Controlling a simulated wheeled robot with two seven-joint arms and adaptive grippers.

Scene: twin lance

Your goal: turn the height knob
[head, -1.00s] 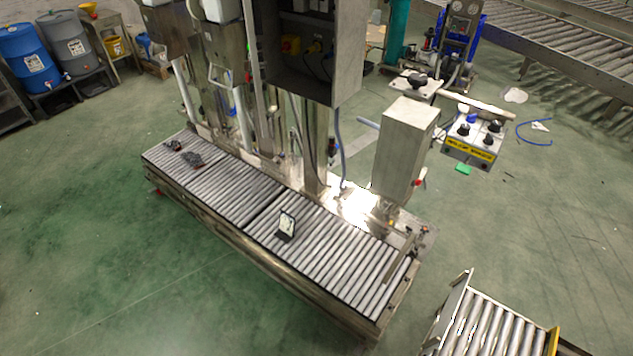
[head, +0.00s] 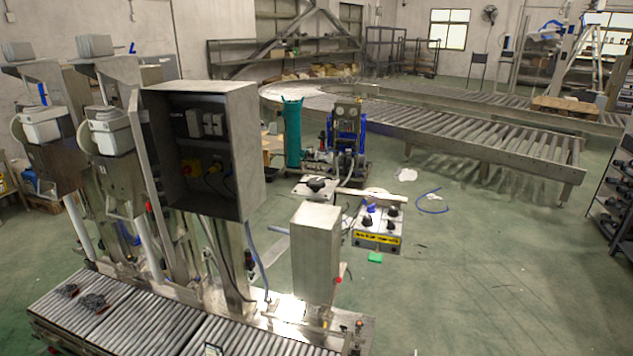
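A control box (head: 377,230) with a yellow label strip carries several dark knobs and one blue one on its top, right of centre in the head view. A larger black knob (head: 316,184) sits on a pale metal plate just left of and behind the box. I cannot tell which of these is the height knob; any lettering is too small to read. Neither of my grippers nor arms shows in the head view.
A roller conveyor (head: 160,325) with filling columns and an open electrical cabinet (head: 205,145) stands at the left. A grey upright housing (head: 315,253) stands left of the control box. Long roller conveyors (head: 480,140) run behind. Green floor to the right is largely clear.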

